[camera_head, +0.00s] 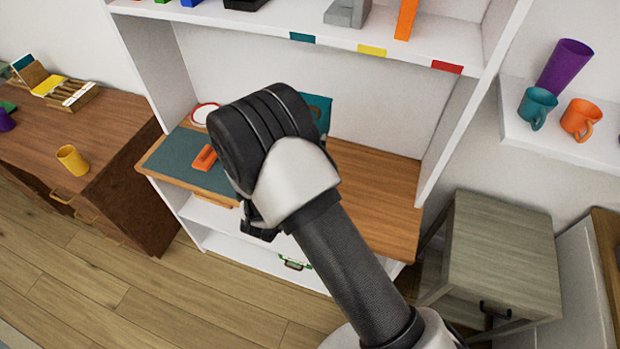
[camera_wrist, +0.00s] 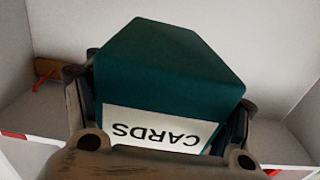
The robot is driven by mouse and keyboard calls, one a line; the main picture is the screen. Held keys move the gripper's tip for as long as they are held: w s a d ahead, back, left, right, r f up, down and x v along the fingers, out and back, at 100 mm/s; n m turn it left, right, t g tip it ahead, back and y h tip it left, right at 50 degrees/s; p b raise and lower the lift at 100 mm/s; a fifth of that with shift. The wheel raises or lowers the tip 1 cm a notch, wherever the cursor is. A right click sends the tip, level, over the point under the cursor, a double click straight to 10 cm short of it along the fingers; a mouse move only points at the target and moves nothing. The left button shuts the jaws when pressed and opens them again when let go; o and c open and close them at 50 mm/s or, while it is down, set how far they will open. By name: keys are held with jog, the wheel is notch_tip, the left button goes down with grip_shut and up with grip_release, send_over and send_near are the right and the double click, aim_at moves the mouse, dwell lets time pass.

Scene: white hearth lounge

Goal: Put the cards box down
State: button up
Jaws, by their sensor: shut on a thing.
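The cards box (camera_wrist: 170,68) is dark teal with a white label reading "CARDS", which shows upside down in the wrist view. My gripper (camera_wrist: 165,98) is shut on it, with a finger on each side. The box fills the middle of that view and hides much of what lies beyond. In the head view my wrist covers the gripper's fingers. A teal patch (camera_head: 319,108) shows just behind my wrist there; I cannot tell whether it is the held box.
A wooden desktop (camera_head: 385,195) inside a white shelf unit has bare room on its right. A dark teal mat (camera_head: 180,158) with an orange object (camera_head: 204,158) lies on its left. Shelf uprights flank it. A grey side table (camera_head: 500,245) stands right; a brown cabinet (camera_head: 105,135) stands left.

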notch_tip(320, 180, down, 20)
jog(key=b, duration=0.5)
jog(key=shift+s+a+f, duration=0.1)
jog(key=shift+a+f, duration=0.05)
jog(key=shift+f+b, duration=0.1)
jog(key=shift+b, duration=0.25)
jog(key=shift+f, duration=0.15)
jog(key=o, duration=1.2)
jog(key=shift+c, duration=0.2)
jog(key=shift+r, duration=0.25)
jog(key=p+v, duration=0.2)
jog(key=v, duration=1)
